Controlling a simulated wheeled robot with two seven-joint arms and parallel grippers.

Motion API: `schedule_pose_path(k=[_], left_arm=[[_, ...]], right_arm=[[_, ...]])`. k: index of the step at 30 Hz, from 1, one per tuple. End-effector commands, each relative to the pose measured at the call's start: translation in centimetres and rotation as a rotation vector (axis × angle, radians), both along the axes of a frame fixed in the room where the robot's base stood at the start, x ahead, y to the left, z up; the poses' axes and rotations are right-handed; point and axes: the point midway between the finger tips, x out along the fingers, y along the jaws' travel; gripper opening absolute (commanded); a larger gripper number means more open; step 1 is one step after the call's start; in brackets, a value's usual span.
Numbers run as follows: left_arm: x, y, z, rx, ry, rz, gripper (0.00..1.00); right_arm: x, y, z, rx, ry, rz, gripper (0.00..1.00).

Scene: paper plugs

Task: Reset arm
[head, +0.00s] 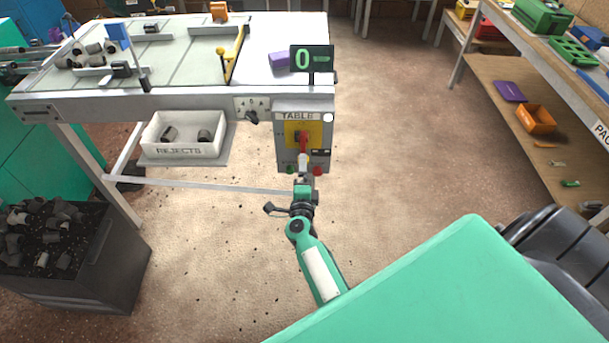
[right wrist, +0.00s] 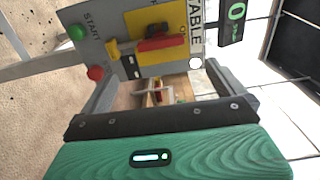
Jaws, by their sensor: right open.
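A grey control box marked TABLE (head: 318,104) hangs on the front right of the table. It has a yellow plate with a red rotary handle (head: 303,142), also seen in the right wrist view (right wrist: 160,43). A green START button (right wrist: 77,32) and a red button (right wrist: 95,73) sit beside the plate. My right gripper (head: 303,165) is in front of the box's lower part. In the right wrist view its fingers (right wrist: 160,78) are apart and empty, with the handle beyond them; contact cannot be told. My left gripper is out of view.
A display (head: 312,58) above the box reads 0. The table (head: 185,62) holds several grey plugs and a yellow gate (head: 233,60). A dark bin (head: 105,262) stands left, shelves (head: 500,75) right. Open floor lies between.

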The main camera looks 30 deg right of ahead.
Motion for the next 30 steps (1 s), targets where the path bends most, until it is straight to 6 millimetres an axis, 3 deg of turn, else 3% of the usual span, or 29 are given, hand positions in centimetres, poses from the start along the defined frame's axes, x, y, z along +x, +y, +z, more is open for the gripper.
schedule_pose_path(k=[5,11,14,17,20,23,26,30], left_arm=[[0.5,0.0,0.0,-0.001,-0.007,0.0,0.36],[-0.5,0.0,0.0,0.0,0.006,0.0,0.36],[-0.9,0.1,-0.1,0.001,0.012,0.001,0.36],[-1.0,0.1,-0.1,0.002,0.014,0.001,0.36],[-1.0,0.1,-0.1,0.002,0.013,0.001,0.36],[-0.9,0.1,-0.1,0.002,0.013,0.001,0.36],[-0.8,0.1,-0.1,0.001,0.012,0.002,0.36],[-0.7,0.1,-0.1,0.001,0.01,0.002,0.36]], right_arm=[[0.0,0.0,0.0,0.0,0.0,0.0,1.0],[0.0,0.1,-0.2,-0.004,0.005,0.004,1.0],[-0.2,0.9,-2.0,-0.046,0.054,0.044,1.0],[-1.0,3.0,-6.2,-0.147,0.171,0.142,1.0],[-3.1,5.7,-12.5,-0.288,0.336,0.291,1.0],[-6.5,8.2,-19.1,-0.432,0.505,0.455,1.0],[-11.0,9.9,-25.2,-0.562,0.662,0.617,1.0],[-18.5,11.2,-32.8,-0.723,0.865,0.841,1.0]])
